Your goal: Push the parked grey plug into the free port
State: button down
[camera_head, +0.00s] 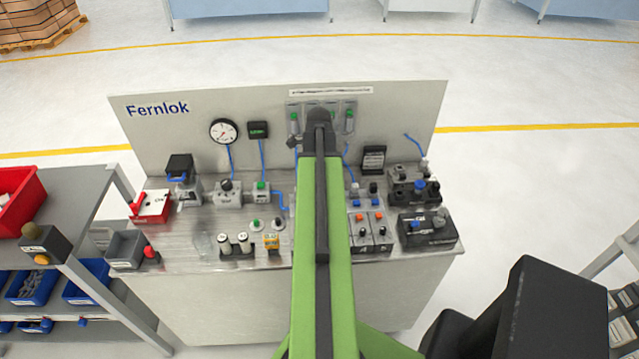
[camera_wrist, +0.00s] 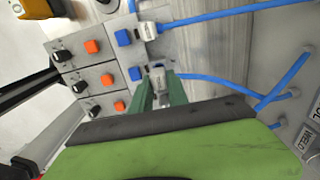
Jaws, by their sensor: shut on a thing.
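In the wrist view my gripper (camera_wrist: 161,88) has its two green fingers closed around a small grey plug (camera_wrist: 157,72). A blue cable (camera_wrist: 205,78) runs from this plug to the right. The plug is close to a blue square (camera_wrist: 135,73) on the valve block; I cannot tell whether it touches or enters a port. A second grey plug (camera_wrist: 148,31) with its own blue cable (camera_wrist: 215,15) sits beside another blue square (camera_wrist: 122,37). The free port cannot be made out; my gripper may hide it. In the head view my green arm hides the gripper and plug.
The block carries black knobs and orange buttons (camera_wrist: 91,46). In the head view the workbench (camera_head: 190,255) holds a gauge (camera_head: 223,131), a red box (camera_head: 150,206) and black units (camera_head: 428,229). A shelf with bins stands left.

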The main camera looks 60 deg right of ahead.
jog(key=shift+f+b, duration=1.1)
dwell(0.4)
jog(key=c, duration=1.2)
grip_release()
jog(key=shift+r, duration=0.15)
notch_tip(320, 180, up, 9)
jog(key=p, duration=0.9)
jog(key=shift+r, duration=0.1)
jog(key=shift+f, duration=0.2)
